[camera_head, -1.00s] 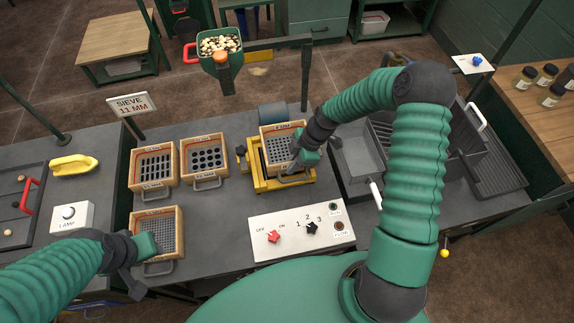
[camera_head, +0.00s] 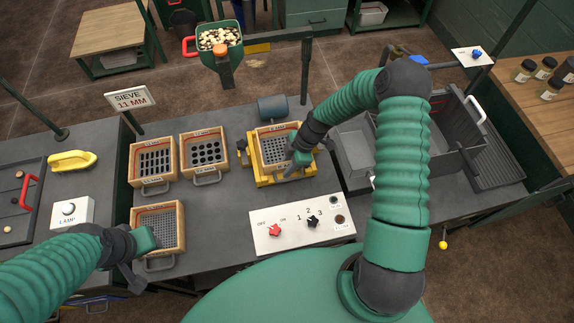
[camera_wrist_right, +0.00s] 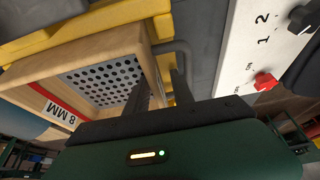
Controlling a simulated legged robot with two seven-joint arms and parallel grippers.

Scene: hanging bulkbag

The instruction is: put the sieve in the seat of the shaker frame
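A wooden sieve (camera_head: 275,149) with a round-holed plate is at the yellow shaker frame (camera_head: 262,181). In the right wrist view the sieve (camera_wrist_right: 115,75) carries an "8 MM" label, and yellow frame parts show beside it. I cannot tell whether the sieve is fully down in the seat. My left gripper (camera_head: 140,262) is beside the handle of the front-left fine-mesh sieve (camera_head: 158,220); its fingers are unclear.
Two more sieves, slotted (camera_head: 154,160) and large-holed (camera_head: 204,150), stand left of the shaker. A sign (camera_head: 131,98) reads "SIEVE 11 MM". A switch panel (camera_head: 295,240) lies in front. A filled green hopper (camera_head: 220,45) is behind; grey trays (camera_head: 355,150) are right.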

